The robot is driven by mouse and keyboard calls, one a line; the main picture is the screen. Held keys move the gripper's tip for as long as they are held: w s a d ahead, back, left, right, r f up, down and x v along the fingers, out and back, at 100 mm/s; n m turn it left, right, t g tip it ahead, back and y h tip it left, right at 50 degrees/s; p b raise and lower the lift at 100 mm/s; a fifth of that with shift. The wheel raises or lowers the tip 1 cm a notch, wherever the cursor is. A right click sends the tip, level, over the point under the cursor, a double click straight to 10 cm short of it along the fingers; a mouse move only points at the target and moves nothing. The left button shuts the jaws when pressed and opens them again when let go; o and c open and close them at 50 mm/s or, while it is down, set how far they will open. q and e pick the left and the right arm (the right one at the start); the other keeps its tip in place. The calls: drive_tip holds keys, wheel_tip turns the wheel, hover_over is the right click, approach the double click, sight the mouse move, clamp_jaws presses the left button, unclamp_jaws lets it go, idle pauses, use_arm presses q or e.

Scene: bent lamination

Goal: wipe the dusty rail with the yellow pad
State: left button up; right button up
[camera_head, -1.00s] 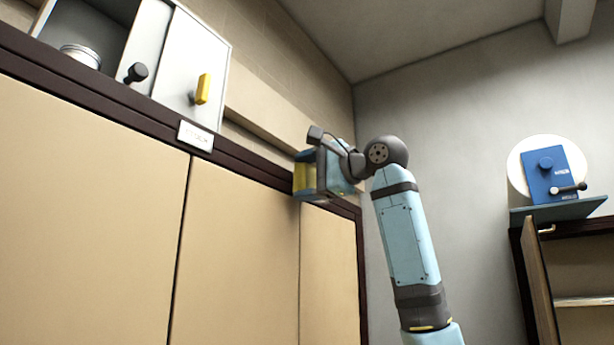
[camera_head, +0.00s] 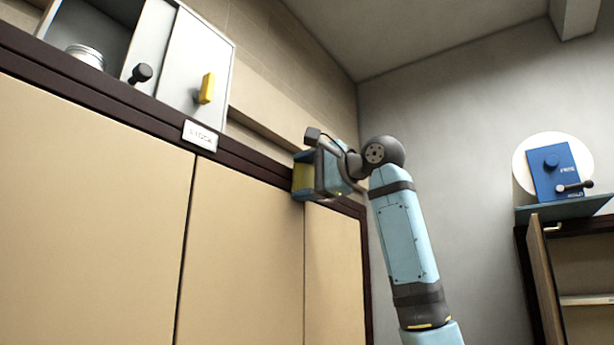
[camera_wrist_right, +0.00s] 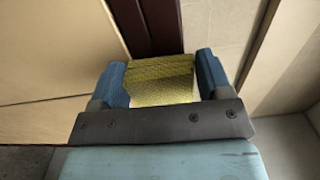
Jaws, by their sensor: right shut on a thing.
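The rail (camera_head: 262,160) is a dark brown strip running along the top of the tan cabinet; dust on it cannot be made out. My right gripper (camera_head: 304,176) is at the rail toward its far right end. It is shut on the yellow pad (camera_wrist_right: 160,82), which sits between the two blue fingers in the right wrist view. In that view the dark rail (camera_wrist_right: 150,25) runs up from the pad's far edge. The pad appears to be against the rail, but contact is hidden. My left gripper is not in view.
A white label plate (camera_head: 200,136) is on the rail left of my gripper. Above stands a grey cabinet (camera_head: 196,62) with a yellow handle (camera_head: 207,88), a black knob (camera_head: 141,73) and a jar (camera_head: 85,55). At right, a blue device (camera_head: 556,172) sits above an open cupboard (camera_head: 590,275).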

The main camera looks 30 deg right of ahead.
drive_tip(key=shift+w+a, duration=0.15)
drive_tip(key=shift+w, duration=0.1)
